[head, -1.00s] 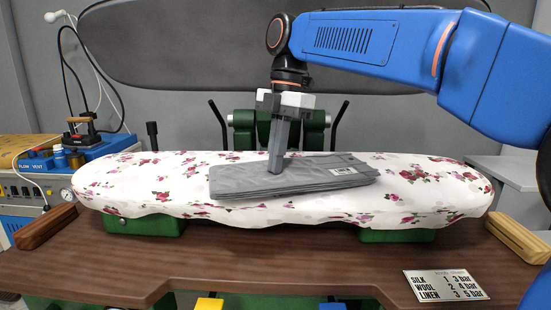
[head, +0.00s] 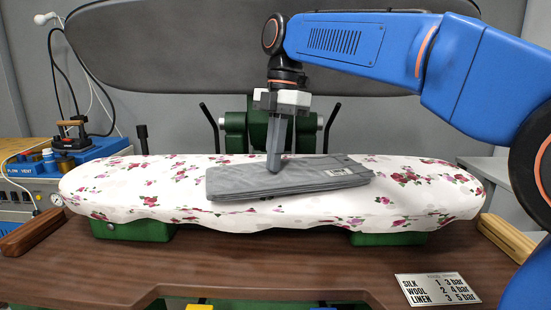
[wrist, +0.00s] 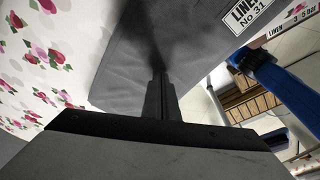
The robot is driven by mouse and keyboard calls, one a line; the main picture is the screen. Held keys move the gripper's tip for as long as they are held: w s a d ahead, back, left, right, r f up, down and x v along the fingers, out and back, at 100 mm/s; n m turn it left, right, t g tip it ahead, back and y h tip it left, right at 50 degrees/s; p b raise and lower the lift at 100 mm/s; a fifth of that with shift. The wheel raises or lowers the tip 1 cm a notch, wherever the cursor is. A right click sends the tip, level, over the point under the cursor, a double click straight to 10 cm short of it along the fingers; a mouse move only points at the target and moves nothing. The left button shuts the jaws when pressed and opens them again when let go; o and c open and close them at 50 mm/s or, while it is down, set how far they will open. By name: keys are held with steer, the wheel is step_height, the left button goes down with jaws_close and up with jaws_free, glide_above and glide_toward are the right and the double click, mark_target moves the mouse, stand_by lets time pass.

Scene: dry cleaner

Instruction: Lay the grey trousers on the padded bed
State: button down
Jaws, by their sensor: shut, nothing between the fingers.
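The grey trousers (head: 240,184) lie folded flat on the padded bed (head: 110,192), which has a white cover with pink and red flowers. A white label shows near their right end; in the wrist view, it reads "LINEN No 31" on the trousers (wrist: 190,50). My gripper (head: 274,170) points down, shut and empty, with its fingertips at the top face of the trousers near their middle. In the wrist view the fingers (wrist: 158,85) end against or just over the grey cloth; I cannot tell whether they touch it.
A dark padded press head (head: 230,45) is raised behind the bed. A brown table (head: 250,265) carries a metal sign (head: 437,289), a dark wooden block (head: 35,228) and a light wooden block (head: 507,237). An iron (head: 73,135) stands on the blue unit at the left.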

mark_target(303, 163)
steer(key=w+d, duration=0.3)
steer(key=d, duration=0.1)
steer(key=w+d, duration=0.4)
steer(key=shift+w+d+r, duration=0.1)
steer(key=shift+w, duration=0.2)
